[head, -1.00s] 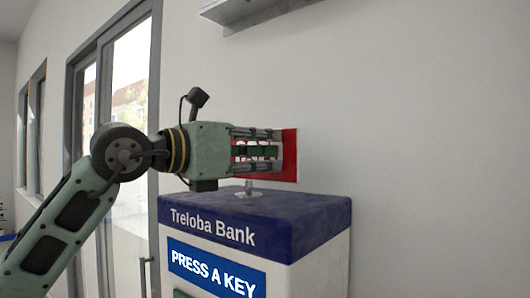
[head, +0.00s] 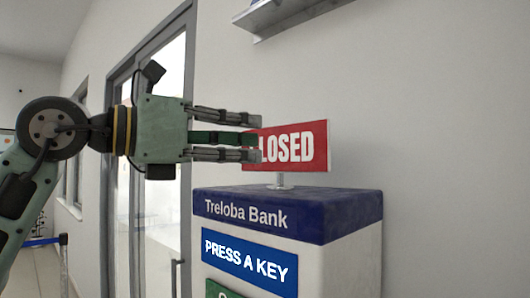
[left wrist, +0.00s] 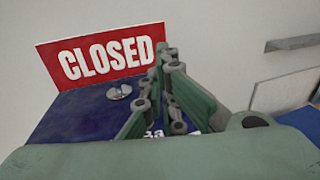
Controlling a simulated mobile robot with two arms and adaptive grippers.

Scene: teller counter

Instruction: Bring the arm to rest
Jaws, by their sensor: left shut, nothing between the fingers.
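My left gripper (head: 255,147) reaches in from the left in the head view, level, with its fingers shut and nothing between them. Its fingertips lie in front of the left end of a red CLOSED sign (head: 308,147) and hide the first letter. The sign also shows in the left wrist view (left wrist: 85,60), to the left of the fingers (left wrist: 168,65). I cannot tell whether the fingertips touch it. My right gripper is not in view.
The sign stands on a short post on a white and blue Treloba Bank kiosk (head: 340,208) with a PRESS A KEY panel (head: 250,262). A glass door (head: 165,150) stands behind my arm. A grey shelf (head: 315,15) hangs on the wall above. The wall at right is bare.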

